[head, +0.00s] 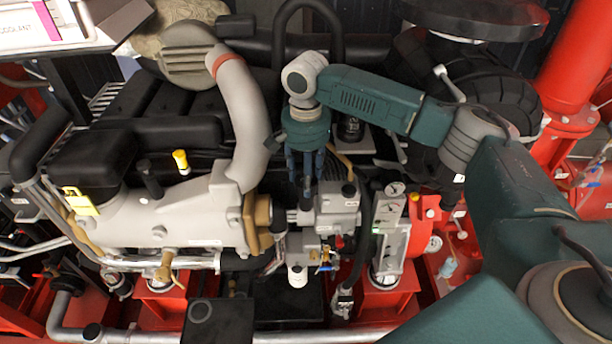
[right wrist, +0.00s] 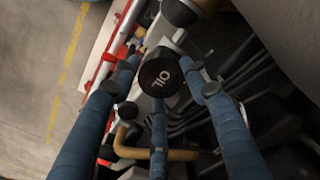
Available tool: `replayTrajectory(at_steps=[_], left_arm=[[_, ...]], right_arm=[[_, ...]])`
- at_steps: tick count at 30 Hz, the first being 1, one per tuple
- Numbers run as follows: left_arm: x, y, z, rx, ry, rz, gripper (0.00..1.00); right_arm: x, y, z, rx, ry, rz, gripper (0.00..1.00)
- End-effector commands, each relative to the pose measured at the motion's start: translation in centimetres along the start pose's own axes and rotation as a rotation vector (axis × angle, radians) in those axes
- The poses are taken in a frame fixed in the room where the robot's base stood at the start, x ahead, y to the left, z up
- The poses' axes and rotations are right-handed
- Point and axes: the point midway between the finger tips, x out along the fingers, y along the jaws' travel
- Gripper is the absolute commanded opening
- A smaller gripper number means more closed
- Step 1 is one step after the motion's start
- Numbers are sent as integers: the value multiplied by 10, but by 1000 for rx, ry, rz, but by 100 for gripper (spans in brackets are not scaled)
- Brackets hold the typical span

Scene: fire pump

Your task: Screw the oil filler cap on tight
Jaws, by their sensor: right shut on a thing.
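The black oil filler cap (right wrist: 160,72), with OIL in white letters on its top, shows in the right wrist view between the blue fingers of my right gripper (right wrist: 164,80). The fingers are shut on it from around its side. The cap's underside and whatever is below it are hidden. In the head view, my right gripper (head: 307,178) points down over the engine, right of the thick grey pipe. I cannot make out the cap there. My left gripper is not in view.
The grey curved pipe (head: 240,115) rises close left of my gripper. A grey block with fittings (head: 336,208) and a gauge panel (head: 391,225) stand just below and right. Black hoses (head: 310,15) loop behind. A red pipe (head: 572,65) stands at far right.

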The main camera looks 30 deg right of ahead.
Motion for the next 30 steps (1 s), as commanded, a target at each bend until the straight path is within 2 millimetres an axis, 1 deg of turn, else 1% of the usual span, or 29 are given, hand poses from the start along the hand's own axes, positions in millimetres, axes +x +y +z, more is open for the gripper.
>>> replayTrajectory(at_steps=[25,26,27,29,30], left_arm=[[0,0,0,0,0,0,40],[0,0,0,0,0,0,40],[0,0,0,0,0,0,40],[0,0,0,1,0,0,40],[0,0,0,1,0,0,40]], right_arm=[[4,0,0,0,0,2,18],[4,0,0,0,0,1,42],[4,0,0,0,0,1,34],[4,0,0,0,0,1,22],[4,0,0,0,0,1,14]])
